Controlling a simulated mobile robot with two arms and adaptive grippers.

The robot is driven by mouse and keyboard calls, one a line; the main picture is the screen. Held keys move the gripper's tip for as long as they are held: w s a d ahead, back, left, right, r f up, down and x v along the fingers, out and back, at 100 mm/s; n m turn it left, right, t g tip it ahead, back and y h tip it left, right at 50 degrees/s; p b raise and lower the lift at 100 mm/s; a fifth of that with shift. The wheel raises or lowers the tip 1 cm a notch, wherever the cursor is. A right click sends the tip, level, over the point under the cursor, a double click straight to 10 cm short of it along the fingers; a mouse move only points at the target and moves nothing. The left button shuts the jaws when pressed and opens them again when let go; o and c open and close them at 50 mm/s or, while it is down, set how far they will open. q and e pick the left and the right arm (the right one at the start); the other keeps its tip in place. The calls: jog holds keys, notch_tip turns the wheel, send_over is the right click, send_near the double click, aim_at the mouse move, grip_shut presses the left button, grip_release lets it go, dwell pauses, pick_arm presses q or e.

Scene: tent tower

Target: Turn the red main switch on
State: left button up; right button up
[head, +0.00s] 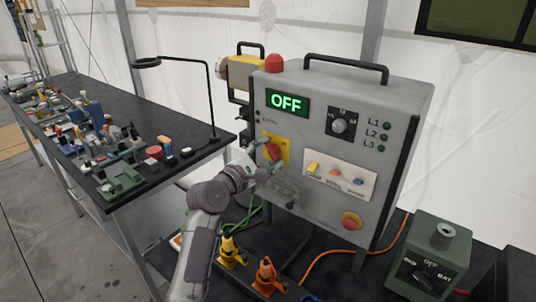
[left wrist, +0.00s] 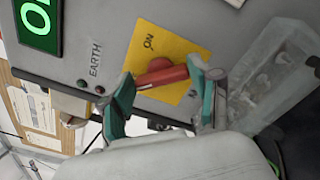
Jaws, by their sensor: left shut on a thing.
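The red main switch (head: 272,151) is a handle on a yellow plate (head: 269,138) on the front of the grey power cabinet (head: 300,110). In the left wrist view the red handle (left wrist: 160,76) lies between the green-padded fingers of my left gripper (left wrist: 160,88), below the word ON on the yellow plate (left wrist: 150,45). My left gripper (head: 268,156) is shut on the handle and partly hides it in the head view. The display (head: 287,102) above reads OFF in green. My right gripper is not in view.
A clear cover (left wrist: 275,75) sits beside the switch. A rotary knob (head: 339,125), small coloured switches (head: 335,174) and a red button on yellow (head: 351,220) are on the cabinet. A cluttered black workbench (head: 200,155) stands left. A green box (head: 432,255) stands right, with cables and orange and yellow connectors below.

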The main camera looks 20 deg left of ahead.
pick_arm(q)
jog(key=m, duration=0.4)
jog(key=shift+f, duration=0.1)
jog(key=m, duration=0.4)
jog(key=shift+d+f, duration=0.1)
jog(key=m, duration=0.4)
jog(key=shift+f, duration=0.15)
jog(key=m, duration=0.5)
jog(key=shift+f, duration=0.1)
jog(key=o, duration=1.1)
jog(key=shift+o, duration=0.2)
